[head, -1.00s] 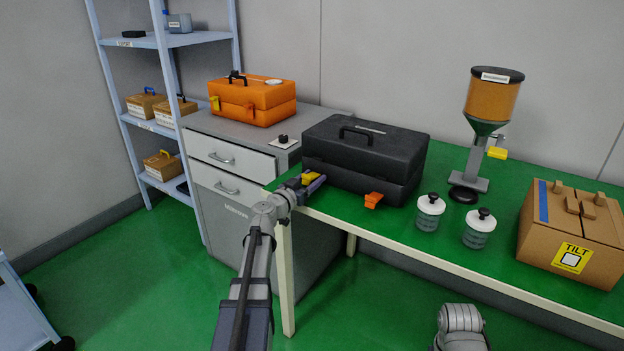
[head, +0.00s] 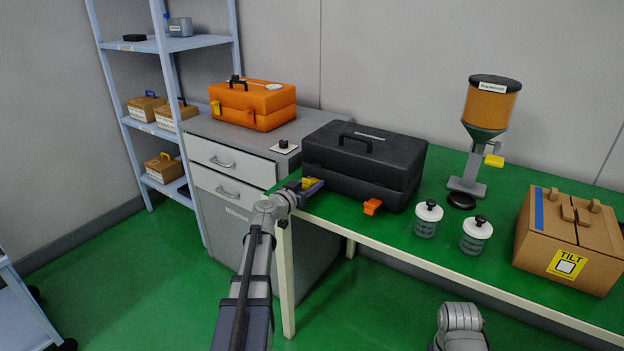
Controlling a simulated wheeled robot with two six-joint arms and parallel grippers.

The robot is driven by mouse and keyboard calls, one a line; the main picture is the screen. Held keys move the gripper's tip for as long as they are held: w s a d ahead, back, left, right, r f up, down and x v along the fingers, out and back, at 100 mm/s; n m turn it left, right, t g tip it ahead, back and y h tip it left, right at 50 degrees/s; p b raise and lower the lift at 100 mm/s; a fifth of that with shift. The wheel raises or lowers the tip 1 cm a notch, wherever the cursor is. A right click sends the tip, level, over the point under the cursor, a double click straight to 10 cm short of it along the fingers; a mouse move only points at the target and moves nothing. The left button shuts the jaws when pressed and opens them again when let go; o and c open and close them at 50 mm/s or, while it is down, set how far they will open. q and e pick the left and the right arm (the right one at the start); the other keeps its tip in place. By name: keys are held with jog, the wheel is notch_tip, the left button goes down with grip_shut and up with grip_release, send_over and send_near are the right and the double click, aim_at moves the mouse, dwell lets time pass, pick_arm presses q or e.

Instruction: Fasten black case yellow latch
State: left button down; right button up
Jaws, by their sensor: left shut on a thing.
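The black case (head: 364,160) sits on the green table, lid down, with a dark carry handle on top. Its yellow latch (head: 309,183) is at the left end of the front side. My left gripper (head: 311,187) is shut on the yellow latch, and its fingers hide part of it. An orange latch (head: 372,206) sticks out from the right part of the case's front. My right arm shows only as a grey link at the bottom edge; its gripper is out of view.
Two white-lidded jars (head: 428,217) stand right of the case on the green table (head: 400,237). A hopper on a stand (head: 490,110) and a cardboard box (head: 570,240) are further right. An orange case (head: 252,103) sits on the grey cabinet (head: 213,125) at left.

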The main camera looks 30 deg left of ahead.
aim_at(306, 182)
pick_arm(q)
jog(key=g+p, duration=0.2)
jog(key=p, duration=0.3)
jog(key=r+g+p, duration=0.1)
jog(key=g+p, duration=0.2)
jog(key=p, duration=0.2)
jog(key=r+g+p, duration=0.1)
jog(key=g+p, duration=0.2)
jog(key=p, duration=0.2)
jog(key=shift+w+r, duration=0.25)
jog(key=shift+w, duration=0.1)
jog(key=shift+g+y+p, duration=0.4)
jog(key=shift+g+p, duration=1)
jog(key=shift+p, duration=0.05)
jog(key=shift+f, duration=0.1)
jog(key=c, duration=0.6)
grip_release()
jog(key=shift+w, duration=0.1)
jog(key=shift+o, duration=0.2)
jog(key=p+v, duration=0.7)
jog(key=v, duration=0.1)
